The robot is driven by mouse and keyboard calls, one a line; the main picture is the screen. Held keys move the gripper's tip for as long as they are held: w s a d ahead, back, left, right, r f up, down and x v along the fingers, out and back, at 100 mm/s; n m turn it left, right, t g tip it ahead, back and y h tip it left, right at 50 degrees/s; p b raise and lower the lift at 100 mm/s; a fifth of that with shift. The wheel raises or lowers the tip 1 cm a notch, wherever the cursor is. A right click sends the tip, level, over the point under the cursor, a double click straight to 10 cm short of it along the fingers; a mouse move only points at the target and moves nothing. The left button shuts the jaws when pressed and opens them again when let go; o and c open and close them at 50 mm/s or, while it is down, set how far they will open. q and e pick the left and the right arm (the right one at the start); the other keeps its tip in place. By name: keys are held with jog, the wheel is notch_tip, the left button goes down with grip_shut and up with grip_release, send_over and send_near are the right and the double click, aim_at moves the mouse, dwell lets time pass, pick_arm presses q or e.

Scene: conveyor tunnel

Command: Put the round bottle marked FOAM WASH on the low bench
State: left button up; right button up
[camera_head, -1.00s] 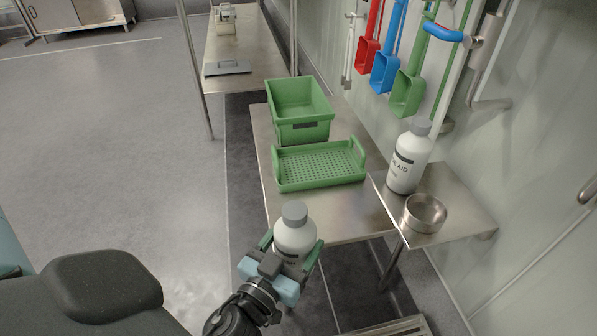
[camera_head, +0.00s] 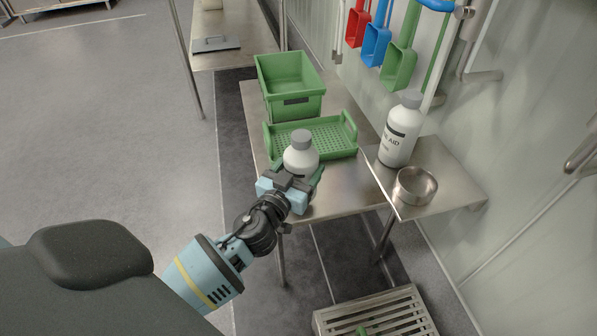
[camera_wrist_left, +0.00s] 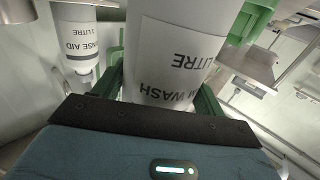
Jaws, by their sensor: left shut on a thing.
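My left gripper (camera_head: 303,184) is shut on a white round bottle (camera_head: 300,153) with a grey cap and holds it upright. In the left wrist view the bottle (camera_wrist_left: 172,55) fills the middle between the green fingers, its label partly readable as "M WASH" and "LITRE". In the head view the bottle shows against the near part of the low steel bench (camera_head: 345,187), overlapping the front of the green perforated tray. I cannot tell whether its base touches the bench; the gripper hides it. My right gripper is not in view.
A green perforated tray (camera_head: 335,138) and a deep green bin (camera_head: 318,107) occupy the bench's far part. Right, a small steel shelf (camera_head: 440,190) holds a RINSE AID bottle (camera_head: 400,135) and steel bowl (camera_head: 415,187). A slatted stand (camera_head: 400,300) is on the floor. Bench space right of my gripper is bare.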

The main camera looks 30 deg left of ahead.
aim_at(300, 178)
pick_arm(q)
notch_tip(300, 178, down, 3)
jog(key=shift+f+b, duration=0.15)
jog(key=shift+b, duration=0.85)
jog(key=o, duration=1.1)
jog(key=shift+f, duration=0.3)
jog(key=shift+c, duration=0.2)
jog(key=o, duration=0.5)
jog(key=shift+c, duration=0.2)
jog(key=shift+r, duration=0.15)
